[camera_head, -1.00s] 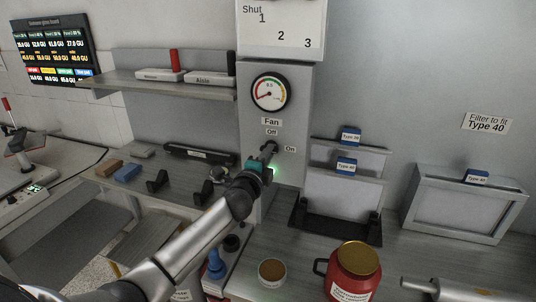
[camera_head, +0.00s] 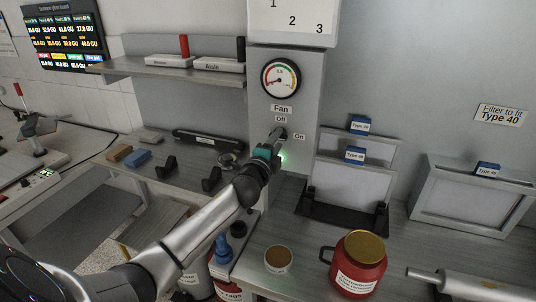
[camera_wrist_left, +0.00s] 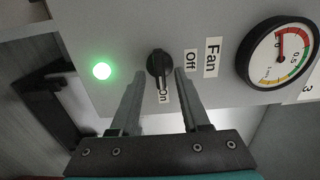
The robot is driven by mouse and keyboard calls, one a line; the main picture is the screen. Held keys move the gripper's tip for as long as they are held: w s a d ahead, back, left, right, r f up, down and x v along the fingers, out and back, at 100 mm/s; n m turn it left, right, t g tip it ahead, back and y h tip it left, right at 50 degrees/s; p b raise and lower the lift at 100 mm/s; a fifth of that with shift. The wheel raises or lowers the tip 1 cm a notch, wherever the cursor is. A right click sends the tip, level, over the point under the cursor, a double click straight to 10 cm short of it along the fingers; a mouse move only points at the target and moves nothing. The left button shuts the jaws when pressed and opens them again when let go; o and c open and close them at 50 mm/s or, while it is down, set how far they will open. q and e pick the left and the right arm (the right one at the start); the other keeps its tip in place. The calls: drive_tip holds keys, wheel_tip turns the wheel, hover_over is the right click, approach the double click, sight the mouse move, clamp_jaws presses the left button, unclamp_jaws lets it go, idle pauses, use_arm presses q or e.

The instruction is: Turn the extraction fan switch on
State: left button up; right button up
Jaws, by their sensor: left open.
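The fan switch is a black rotary knob (camera_wrist_left: 160,66) on a grey panel, below the Fan label (camera_head: 281,109). The Off label (camera_head: 281,119) is above it and the On label (camera_head: 299,137) to its right. In the wrist view its long grip lies toward On. My left gripper (camera_wrist_left: 158,78) is open, with one finger on each side of the knob; I cannot tell whether they touch it. In the head view the gripper (camera_head: 277,138) mostly hides the knob. A green lamp (camera_wrist_left: 102,71) beside the knob is lit. My right gripper is not in view.
A round gauge (camera_head: 281,78) is above the switch. A shelf (camera_head: 160,66) is at left. A black filter stand (camera_head: 341,214) is right of the panel. A red jar (camera_head: 357,266) and a small tub (camera_head: 278,260) stand on the bench below.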

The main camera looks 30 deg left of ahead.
use_arm(q)
drive_tip(key=b+v, duration=0.1)
drive_tip(key=v, duration=1.4)
drive_tip(key=shift+a+f, duration=0.1)
drive_tip(key=shift+f, duration=0.05)
drive_tip(key=s+d+f+n+g+h, duration=0.2)
drive_tip(key=s+d+f+n+g, duration=0.6)
drive_tip(key=s, duration=0.3)
drive_tip(key=s+d+f+n+g+h, duration=0.3)
drive_tip(key=s+d+f+n+g, duration=0.25)
drive_tip(key=s+d+f, duration=0.45)
drive_tip(key=s+a+f+g+b, duration=0.15)
drive_tip(key=f+b, duration=0.35)
drive_tip(key=f, duration=1)
drive_tip(key=s+f+b, duration=0.2)
drive_tip(key=f+b, duration=0.2)
drive_tip(key=f, duration=1.2)
drive_tip(key=s+a+f+b, duration=0.1)
drive_tip(key=s+f+b, duration=0.4)
drive_tip(key=s+f, duration=0.3)
drive_tip(key=s+a+f+g+b, duration=0.1)
drive_tip(key=s+f+b, duration=0.3)
drive_tip(key=f, duration=1.2)
drive_tip(key=s+a, duration=0.1)
drive_tip(key=s, duration=0.3)
drive_tip(key=shift+y+b, duration=0.3)
drive_tip(key=shift+b, duration=0.05)
